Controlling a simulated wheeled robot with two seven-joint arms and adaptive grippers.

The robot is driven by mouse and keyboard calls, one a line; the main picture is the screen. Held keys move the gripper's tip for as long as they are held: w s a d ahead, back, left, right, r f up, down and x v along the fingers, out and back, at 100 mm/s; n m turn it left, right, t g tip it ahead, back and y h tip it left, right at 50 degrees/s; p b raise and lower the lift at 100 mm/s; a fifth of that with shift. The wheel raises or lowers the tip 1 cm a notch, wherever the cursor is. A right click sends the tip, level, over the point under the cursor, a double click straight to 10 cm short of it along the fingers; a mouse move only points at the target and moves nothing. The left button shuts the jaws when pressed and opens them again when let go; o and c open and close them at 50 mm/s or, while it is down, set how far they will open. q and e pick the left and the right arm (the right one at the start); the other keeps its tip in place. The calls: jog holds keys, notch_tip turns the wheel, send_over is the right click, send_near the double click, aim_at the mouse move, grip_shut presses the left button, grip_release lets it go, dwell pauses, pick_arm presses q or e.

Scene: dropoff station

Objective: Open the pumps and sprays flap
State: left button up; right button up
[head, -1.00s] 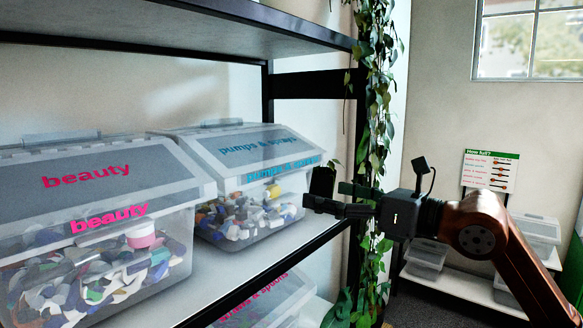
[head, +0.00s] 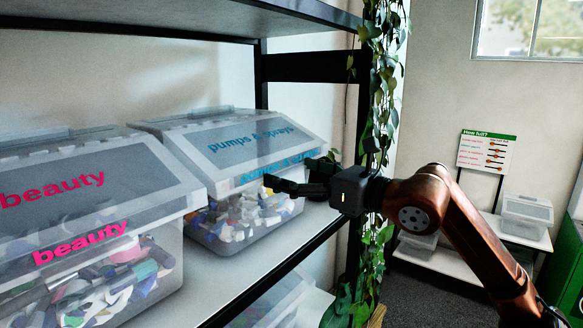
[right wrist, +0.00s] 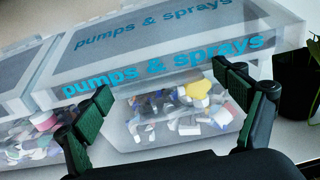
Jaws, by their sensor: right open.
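The pumps and sprays bin (head: 238,222) is a clear box full of small plastic parts, with blue lettering. Its grey flap (head: 235,140) is down. In the right wrist view the flap's front lip (right wrist: 165,66) spans the picture above the bin's contents (right wrist: 180,112). My right gripper (head: 275,184) is open and empty in front of the bin, level with the flap's front edge at its right part. In the right wrist view its two fingers (right wrist: 162,90) stand apart, at either side of the bin's front. I cannot tell whether they touch it. My left gripper is not in view.
The beauty bin (head: 125,265) stands beside it on the left, on the same white shelf (head: 290,248). Another shelf (head: 200,22) hangs above. A black post and a trailing plant (head: 380,100) are close to my right arm. Another bin (head: 265,305) is below.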

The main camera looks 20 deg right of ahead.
jog(key=shift+a, duration=0.1)
jog(key=shift+w, duration=0.15)
jog(key=shift+c, duration=0.8)
jog(key=shift+s, duration=0.3)
jog(key=c, duration=0.5)
jog(key=shift+c, duration=0.7)
jog(key=shift+w+f, duration=0.1)
jog(key=shift+w, duration=0.05)
jog(key=c, duration=0.9)
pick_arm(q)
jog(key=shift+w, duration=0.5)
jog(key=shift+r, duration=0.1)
